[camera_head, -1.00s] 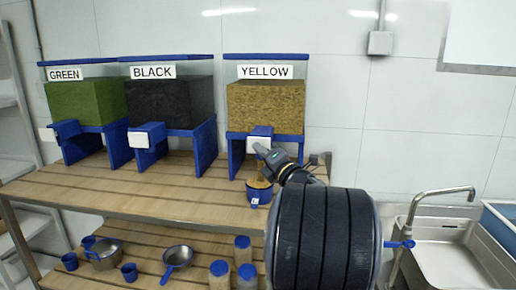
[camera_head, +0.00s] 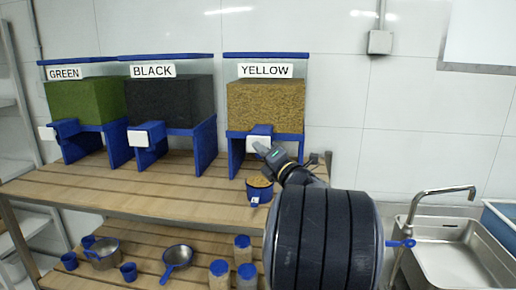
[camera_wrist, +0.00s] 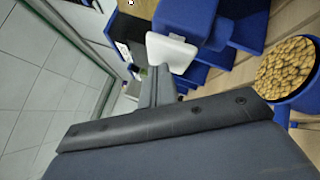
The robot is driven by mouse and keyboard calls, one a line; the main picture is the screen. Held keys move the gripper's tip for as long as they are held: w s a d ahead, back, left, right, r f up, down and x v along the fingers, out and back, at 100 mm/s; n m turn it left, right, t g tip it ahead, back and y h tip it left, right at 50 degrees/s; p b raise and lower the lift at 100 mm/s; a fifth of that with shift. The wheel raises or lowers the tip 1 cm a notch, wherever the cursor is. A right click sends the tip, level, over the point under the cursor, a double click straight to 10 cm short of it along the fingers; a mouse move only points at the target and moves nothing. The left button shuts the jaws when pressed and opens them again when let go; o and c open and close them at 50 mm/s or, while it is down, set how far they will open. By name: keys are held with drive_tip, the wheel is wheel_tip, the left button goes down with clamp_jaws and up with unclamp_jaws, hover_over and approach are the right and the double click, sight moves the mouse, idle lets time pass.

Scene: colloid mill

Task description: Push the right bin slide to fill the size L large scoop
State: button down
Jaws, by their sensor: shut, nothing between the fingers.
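The right bin (camera_head: 265,106), labelled YELLOW, holds tan grains on a blue stand. Its slide with a white front plate (camera_head: 258,144) is at the stand's front; the plate also shows in the wrist view (camera_wrist: 172,52). My gripper (camera_head: 262,149) is shut and empty, with its tips at the plate; the wrist view shows the tips (camera_wrist: 158,72) close against the plate, though I cannot tell whether they touch. The blue scoop (camera_head: 259,196) stands on the table below the slide, heaped with tan grains (camera_wrist: 285,68). Its size mark is too small to read.
Two more bins, GREEN (camera_head: 85,102) and BLACK (camera_head: 170,103), stand to the left with similar slides. The lower shelf holds blue cups, pans and jars (camera_head: 243,250). A sink (camera_head: 450,250) is at the right. The front table is clear.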

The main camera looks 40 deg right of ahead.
drive_tip(key=shift+s+a+b, duration=0.4)
drive_tip(key=shift+s+a, duration=0.2)
drive_tip(key=shift+a, duration=0.1)
drive_tip(key=s+a+b, duration=0.2)
drive_tip(key=s+a, duration=0.1)
drive_tip(key=shift+s+a, duration=0.1)
drive_tip(key=shift+a, duration=0.25)
idle(0.6)
drive_tip(key=p, duration=0.1)
drive_tip(key=w+d+p, duration=0.1)
drive_tip(key=p, duration=0.1)
drive_tip(key=shift+w+d+r, duration=0.15)
drive_tip(key=shift+d+r, duration=0.05)
drive_tip(key=shift+d, duration=0.05)
drive_tip(key=shift+p, duration=1.2)
